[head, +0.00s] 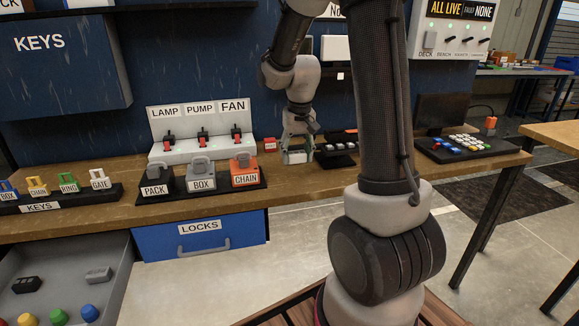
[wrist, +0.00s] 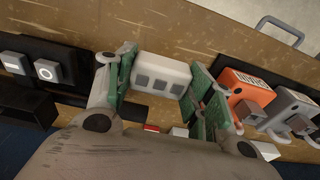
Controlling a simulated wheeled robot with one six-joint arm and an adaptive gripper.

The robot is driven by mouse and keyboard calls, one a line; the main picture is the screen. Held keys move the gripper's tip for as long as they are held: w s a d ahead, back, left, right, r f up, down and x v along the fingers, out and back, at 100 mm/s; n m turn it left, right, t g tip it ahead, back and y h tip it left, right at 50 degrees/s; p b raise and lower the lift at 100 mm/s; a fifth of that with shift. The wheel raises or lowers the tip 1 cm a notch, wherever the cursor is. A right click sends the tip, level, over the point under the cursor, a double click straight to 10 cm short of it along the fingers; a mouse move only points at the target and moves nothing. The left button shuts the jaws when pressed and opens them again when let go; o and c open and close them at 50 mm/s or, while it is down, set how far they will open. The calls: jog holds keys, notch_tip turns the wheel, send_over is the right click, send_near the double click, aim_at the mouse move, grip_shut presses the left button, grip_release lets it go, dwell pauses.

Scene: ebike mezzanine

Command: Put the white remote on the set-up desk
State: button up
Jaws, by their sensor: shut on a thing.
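The white remote (wrist: 162,72), a small white block with a row of grey buttons, sits between the green finger pads of my gripper (wrist: 158,82) in the wrist view. My gripper is shut on it, above the wooden bench. In the head view, my gripper (head: 298,156) is low at the bench (head: 225,199), between the orange CHAIN lock (head: 245,170) and a black button tray (head: 338,148). The remote is hard to make out there. No label marks a set-up desk; another wooden-topped desk (head: 552,134) stands at the right edge.
PACK and BOX padlocks (head: 201,178) stand beside the CHAIN lock. The LAMP, PUMP, FAN switch panel (head: 203,132) is behind them. A keypad board (head: 467,148) and a dark screen (head: 441,111) are on the bench's right. Open floor (head: 500,240) lies between bench and right desk.

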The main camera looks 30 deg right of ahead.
aim_at(295, 180)
notch_tip(295, 180, down, 7)
jog(key=shift+r, duration=0.1)
dwell(0.4)
jog(key=o, duration=1)
